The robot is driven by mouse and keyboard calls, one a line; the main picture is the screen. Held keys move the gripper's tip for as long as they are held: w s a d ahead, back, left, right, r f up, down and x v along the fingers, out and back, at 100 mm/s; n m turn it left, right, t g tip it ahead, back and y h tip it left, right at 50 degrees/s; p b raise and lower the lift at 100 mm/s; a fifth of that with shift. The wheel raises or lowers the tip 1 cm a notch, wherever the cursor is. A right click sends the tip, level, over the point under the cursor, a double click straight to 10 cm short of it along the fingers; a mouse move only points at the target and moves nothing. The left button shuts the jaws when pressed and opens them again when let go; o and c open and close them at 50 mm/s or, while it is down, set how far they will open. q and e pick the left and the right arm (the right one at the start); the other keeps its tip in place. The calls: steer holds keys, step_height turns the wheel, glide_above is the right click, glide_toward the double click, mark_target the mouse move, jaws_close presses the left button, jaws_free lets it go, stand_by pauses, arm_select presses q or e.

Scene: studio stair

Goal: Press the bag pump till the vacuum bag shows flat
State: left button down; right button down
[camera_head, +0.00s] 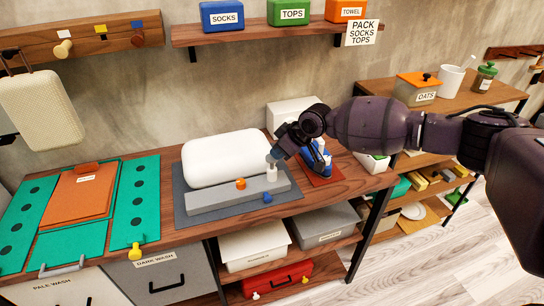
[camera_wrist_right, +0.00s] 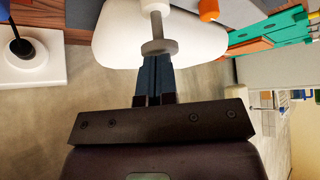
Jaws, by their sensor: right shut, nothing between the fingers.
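The white vacuum bag (camera_head: 225,157) lies puffed up on a dark grey mat (camera_head: 182,200) on the wooden bench. In front of it is a grey bar (camera_head: 215,199) with an orange knob (camera_head: 241,184) and a small blue part (camera_head: 267,197). The pale bag pump (camera_head: 271,173) stands at the bar's right end. My right gripper (camera_head: 275,155) is shut and empty at the pump's top. In the right wrist view, its closed fingertips (camera_wrist_right: 156,60) are at the pump's grey disc (camera_wrist_right: 159,47); contact is unclear. The bag (camera_wrist_right: 112,40) bulges behind. My left gripper is out of view.
A red tray (camera_head: 325,178) with blue and white items lies right of the mat. A white box (camera_head: 292,114) stands behind. Green panels and an orange folder (camera_head: 80,195) cover the bench's left. A shelf (camera_head: 270,31) with labelled boxes hangs above.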

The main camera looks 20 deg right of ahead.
steer(key=shift+f+b, duration=0.7)
steer(key=shift+f, duration=1.05)
steer(key=shift+r, duration=0.15)
steer(key=shift+s+d+r, duration=0.1)
steer(key=shift+s+r, duration=0.05)
steer(key=shift+s+d+r+p, duration=0.3)
steer(key=shift+s+d+p, duration=0.2)
steer(key=shift+p, duration=0.1)
steer(key=shift+s+d+r+p, duration=0.25)
steer(key=shift+s+d+p, duration=0.2)
steer(key=shift+p, duration=0.15)
steer(key=shift+f, duration=0.2)
